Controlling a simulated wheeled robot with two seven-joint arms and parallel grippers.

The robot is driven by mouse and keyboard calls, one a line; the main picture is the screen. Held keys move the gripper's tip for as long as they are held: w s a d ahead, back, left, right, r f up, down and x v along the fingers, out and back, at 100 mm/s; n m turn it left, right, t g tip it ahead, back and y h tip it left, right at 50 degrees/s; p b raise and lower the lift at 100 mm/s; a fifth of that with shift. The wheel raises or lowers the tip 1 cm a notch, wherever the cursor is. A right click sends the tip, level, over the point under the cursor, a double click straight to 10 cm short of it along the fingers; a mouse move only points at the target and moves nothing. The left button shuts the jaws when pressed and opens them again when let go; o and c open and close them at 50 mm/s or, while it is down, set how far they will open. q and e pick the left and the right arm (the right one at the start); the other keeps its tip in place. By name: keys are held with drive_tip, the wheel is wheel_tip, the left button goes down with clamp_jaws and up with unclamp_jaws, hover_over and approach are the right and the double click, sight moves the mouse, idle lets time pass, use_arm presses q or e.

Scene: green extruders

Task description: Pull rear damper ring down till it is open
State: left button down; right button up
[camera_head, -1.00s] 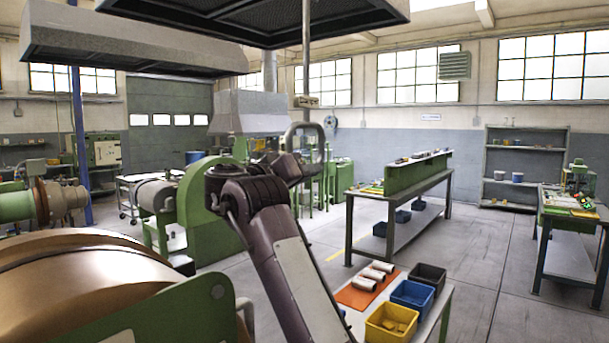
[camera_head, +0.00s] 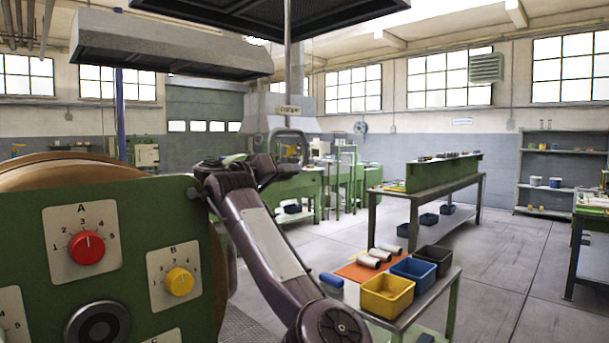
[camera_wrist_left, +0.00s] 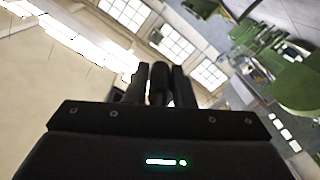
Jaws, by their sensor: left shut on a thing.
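The rear damper ring (camera_head: 306,146) is a grey rounded loop in the middle of the head view. It hangs below a small plate (camera_head: 290,109) on a thin vertical rod (camera_head: 288,60) under the dark hood (camera_head: 270,22). My left gripper (camera_head: 278,168) is at the loop's lower left part. In the left wrist view a dark bar (camera_wrist_left: 160,83) sits between the fingers, and I read this as the left gripper shut on the ring. The exact contact is small and dark. My right gripper is out of view.
A green panel (camera_head: 140,225) with a red knob (camera_head: 87,247) and a yellow knob (camera_head: 179,281) stands close at left. A low table at right holds a yellow bin (camera_head: 387,296), a blue bin (camera_head: 416,274) and a dark bin (camera_head: 433,258). Clear floor (camera_head: 490,260) lies farther right.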

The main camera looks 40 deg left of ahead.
use_arm(q)
drive_tip(key=shift+f, duration=0.2)
drive_tip(key=c, duration=1.6)
unclamp_jaws()
drive_tip(key=o, duration=0.3)
drive_tip(key=shift+a, duration=0.25)
drive_tip(key=shift+d+r, duration=0.1)
drive_tip(key=shift+r, duration=0.2)
drive_tip(key=shift+r+p, duration=0.6)
drive_tip(key=shift+r, duration=9.1)
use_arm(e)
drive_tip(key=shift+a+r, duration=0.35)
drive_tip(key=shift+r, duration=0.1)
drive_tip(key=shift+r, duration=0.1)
